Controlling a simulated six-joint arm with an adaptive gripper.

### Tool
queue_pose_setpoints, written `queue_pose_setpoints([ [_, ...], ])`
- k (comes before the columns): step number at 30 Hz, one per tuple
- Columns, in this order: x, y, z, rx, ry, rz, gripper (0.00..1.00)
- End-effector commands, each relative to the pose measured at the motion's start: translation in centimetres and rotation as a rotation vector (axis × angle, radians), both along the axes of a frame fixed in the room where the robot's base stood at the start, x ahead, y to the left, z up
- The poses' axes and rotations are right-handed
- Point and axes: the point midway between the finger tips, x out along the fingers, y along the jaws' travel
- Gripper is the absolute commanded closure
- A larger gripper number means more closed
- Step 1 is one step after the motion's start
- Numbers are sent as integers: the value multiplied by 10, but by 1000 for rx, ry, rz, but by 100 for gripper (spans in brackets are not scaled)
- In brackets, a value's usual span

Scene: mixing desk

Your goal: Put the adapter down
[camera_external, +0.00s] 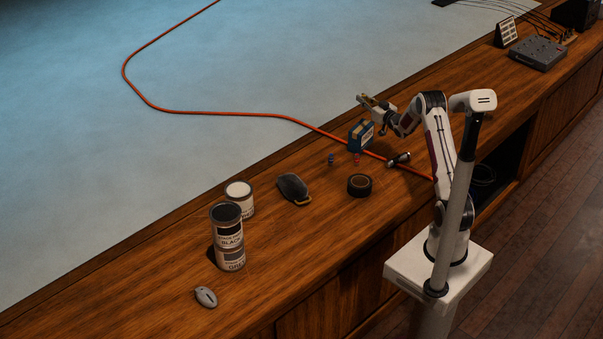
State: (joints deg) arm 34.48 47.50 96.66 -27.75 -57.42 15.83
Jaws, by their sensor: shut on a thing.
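My gripper (370,102) is above the far edge of the wooden desk, over and slightly beyond a dark blue box. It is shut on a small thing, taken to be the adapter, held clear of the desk. The fingers and the adapter are too small and blended to tell its shape or colour, and I cannot tell its tilt.
The blue box (360,136) stands under my gripper. Open wood lies front left.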

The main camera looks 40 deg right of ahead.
Motion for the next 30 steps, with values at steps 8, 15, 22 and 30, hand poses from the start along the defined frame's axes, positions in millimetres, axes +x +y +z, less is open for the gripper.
queue_pose_setpoints([
  [8, 0, 0, -2, 0, 0, 1, 100],
  [15, 0, 0, -24, 3, 3, 1, 100],
  [22, 0, 0, -52, 1, 1, 1, 100],
  [30, 0, 0, -62, 0, -1, 1, 100],
])
